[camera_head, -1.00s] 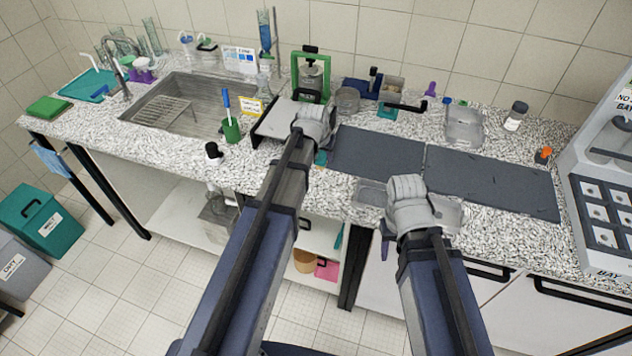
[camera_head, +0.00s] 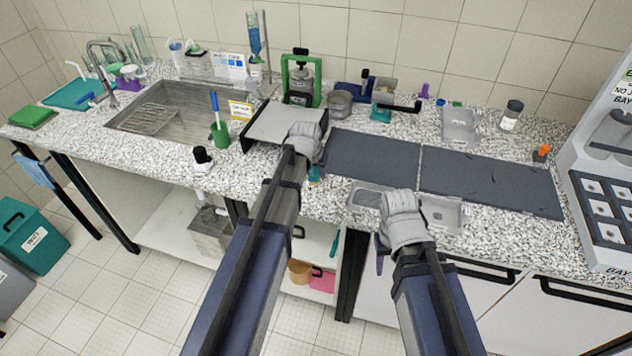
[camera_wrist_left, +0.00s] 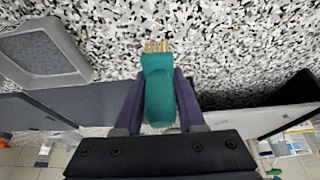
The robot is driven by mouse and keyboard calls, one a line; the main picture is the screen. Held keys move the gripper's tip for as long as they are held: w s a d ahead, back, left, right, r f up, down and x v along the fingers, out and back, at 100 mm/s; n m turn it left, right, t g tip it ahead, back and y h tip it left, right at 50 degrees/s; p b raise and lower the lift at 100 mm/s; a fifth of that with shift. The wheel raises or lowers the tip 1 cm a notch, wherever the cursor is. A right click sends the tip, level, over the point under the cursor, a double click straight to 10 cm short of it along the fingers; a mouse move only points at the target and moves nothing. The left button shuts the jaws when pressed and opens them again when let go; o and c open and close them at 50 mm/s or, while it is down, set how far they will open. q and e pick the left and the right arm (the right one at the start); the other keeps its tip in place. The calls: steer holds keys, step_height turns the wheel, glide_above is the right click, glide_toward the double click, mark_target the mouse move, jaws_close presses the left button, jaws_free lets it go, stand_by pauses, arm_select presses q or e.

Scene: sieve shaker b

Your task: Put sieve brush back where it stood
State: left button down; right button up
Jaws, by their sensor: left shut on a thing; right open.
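The sieve brush (camera_wrist_left: 158,88) has a teal handle and a short row of tan bristles. In the left wrist view my left gripper (camera_wrist_left: 158,108) is shut on it, with a dark purple finger on each side. The bristles point away from the gripper, over the speckled counter; I cannot tell whether they touch it. In the head view my left gripper (camera_head: 314,178) is at the counter's front part, between the metal plate and the dark mats. Its hand hides most of the brush there. My right gripper (camera_head: 384,250) is open at the counter's front edge, its fingers partly hidden.
A grey tray (camera_head: 440,214) lies near the right gripper; a tray also shows in the left wrist view (camera_wrist_left: 78,62). Dark mats (camera_head: 375,157) lie right of the left gripper. A metal plate (camera_head: 275,124) and a green holder with a blue-handled tool (camera_head: 220,133) stand to its left.

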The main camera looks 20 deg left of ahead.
mark_target(316, 178)
arm_select(q)
steer(key=shift+f+b, duration=1.4)
steer(key=shift+f, duration=0.25)
steer(key=shift+f, duration=0.2)
steer(key=c, duration=0.5)
jaws_free()
steer(key=shift+r, duration=0.2)
